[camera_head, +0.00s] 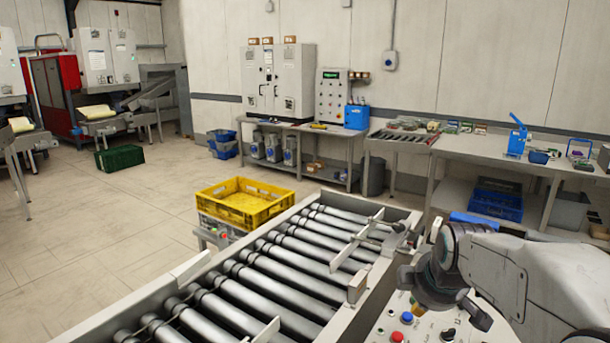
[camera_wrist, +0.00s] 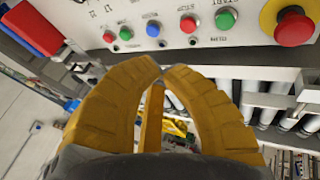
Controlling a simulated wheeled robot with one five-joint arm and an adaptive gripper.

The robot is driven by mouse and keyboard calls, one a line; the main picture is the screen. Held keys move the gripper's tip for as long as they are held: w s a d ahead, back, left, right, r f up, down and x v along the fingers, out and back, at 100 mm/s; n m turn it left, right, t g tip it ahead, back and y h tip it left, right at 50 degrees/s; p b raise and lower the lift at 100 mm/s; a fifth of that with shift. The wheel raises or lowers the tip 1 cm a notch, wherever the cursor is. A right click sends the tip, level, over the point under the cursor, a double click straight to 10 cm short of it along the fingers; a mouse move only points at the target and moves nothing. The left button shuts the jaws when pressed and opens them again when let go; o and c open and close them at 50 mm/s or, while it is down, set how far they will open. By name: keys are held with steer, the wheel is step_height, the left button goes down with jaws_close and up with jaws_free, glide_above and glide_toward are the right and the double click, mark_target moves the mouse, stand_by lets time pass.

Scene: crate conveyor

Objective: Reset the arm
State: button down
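In the head view my arm reaches in from the right, and my gripper (camera_head: 416,303) hangs low over the control panel (camera_head: 440,328) beside the roller conveyor. The panel (camera_wrist: 215,52) fills the top of the wrist view, with red, green and blue buttons and a large red emergency stop (camera_wrist: 294,26) on a yellow base. The fingertips look just short of the panel's edge; I cannot tell whether they touch it.
The roller conveyor (camera_head: 181,270) runs diagonally, its rollers empty. A yellow crate (camera_head: 245,222) stands at its far left side. A workbench (camera_head: 478,150) with tools and a blue crate (camera_head: 496,208) beneath is behind. A green crate (camera_head: 119,157) lies on the open floor at left.

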steer(key=s+a+f+m+g, duration=0.1)
steer(key=s+m, duration=0.4)
steer(key=s, duration=0.7)
steer(key=s+a+f+m+g, duration=0.2)
steer(key=s+a+f+m, duration=0.1)
steer(key=s, duration=0.9)
steer(key=shift+s+a+f+m+y, duration=0.35)
steer(key=shift+f+m, duration=0.35)
steer(key=shift+m, duration=0.4)
